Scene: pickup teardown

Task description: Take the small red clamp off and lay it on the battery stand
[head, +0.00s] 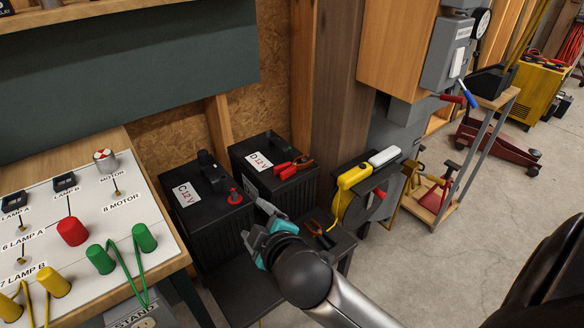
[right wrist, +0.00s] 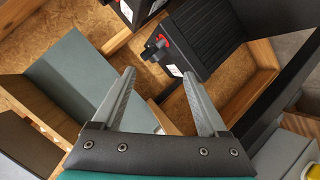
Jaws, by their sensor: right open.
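A small red clamp (head: 286,171) with copper-coloured jaws sits on top of the black battery D (head: 254,186), at its right side. Battery C (head: 190,222) stands to its left, with a red terminal (head: 234,197) on top. Both stand on the dark battery stand (head: 232,286). My right gripper (head: 262,214) is open and empty, in front of battery C and apart from the red clamp in the picture. In the right wrist view its two fingers (right wrist: 162,100) are spread, with a battery (right wrist: 205,35) beyond them. My left gripper is not in view.
A dark clamp (head: 318,233) with copper jaws lies on the stand's right part, close to my right arm. The panel table (head: 110,215) with coloured plugs stands left.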

